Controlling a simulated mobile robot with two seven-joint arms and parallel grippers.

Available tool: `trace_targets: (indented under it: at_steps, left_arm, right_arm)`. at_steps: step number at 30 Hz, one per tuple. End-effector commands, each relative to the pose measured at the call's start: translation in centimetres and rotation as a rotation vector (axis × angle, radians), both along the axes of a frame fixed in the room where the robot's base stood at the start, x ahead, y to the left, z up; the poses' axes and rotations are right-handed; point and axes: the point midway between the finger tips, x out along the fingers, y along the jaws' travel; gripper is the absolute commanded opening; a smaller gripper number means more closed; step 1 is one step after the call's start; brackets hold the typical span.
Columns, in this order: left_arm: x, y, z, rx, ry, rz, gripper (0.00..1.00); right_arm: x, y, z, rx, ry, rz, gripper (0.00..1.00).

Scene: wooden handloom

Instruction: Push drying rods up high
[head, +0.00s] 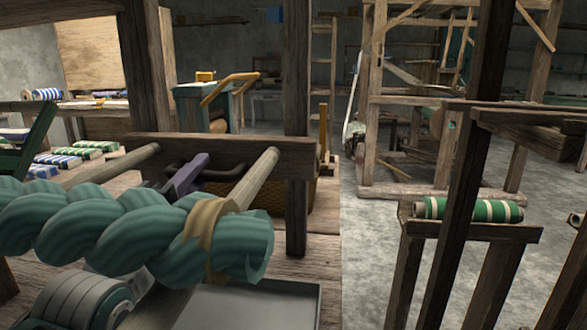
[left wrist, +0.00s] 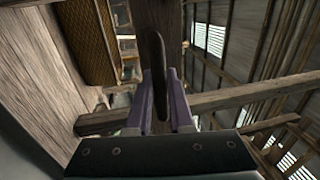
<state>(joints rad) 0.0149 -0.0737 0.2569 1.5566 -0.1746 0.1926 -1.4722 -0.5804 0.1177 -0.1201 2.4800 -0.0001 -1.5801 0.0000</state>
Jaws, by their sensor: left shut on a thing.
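Two round wooden drying rods stick out from a wooden crossbeam (head: 225,150) in the head view: a left rod (head: 112,165) and a right rod (head: 254,175). A twisted teal yarn skein (head: 90,225) with a tan tie (head: 203,228) lies across the foreground and hides the rods' near parts. My left gripper (head: 193,172), with purple fingers, is between the rods, near the crossbeam. It is shut on a dark curved bar (head: 228,172), seen between the fingers in the left wrist view (left wrist: 157,60). The bar looks like a basket handle. My right gripper is out of view.
A woven basket (head: 272,195) stands behind the rods. Wooden posts (head: 297,100) frame the crossbeam. A stand with a green-striped roll (head: 470,209) is at the right, with a loom frame (head: 440,100) behind it. Grey floor (head: 365,270) is open between.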

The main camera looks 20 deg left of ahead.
Motion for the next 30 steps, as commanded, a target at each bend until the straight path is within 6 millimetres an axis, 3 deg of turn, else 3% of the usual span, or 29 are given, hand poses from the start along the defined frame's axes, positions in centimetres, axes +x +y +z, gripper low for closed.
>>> trace_targets:
  at_steps: [1,30]
  left_arm:
    - [0.0,0.0,2.1,0.003,-0.015,-0.001,0.00]
    - [0.0,-0.1,28.0,0.005,-0.018,-0.002,0.00]
  right_arm:
    - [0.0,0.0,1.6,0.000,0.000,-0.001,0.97]
    - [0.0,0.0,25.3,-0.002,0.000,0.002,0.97]
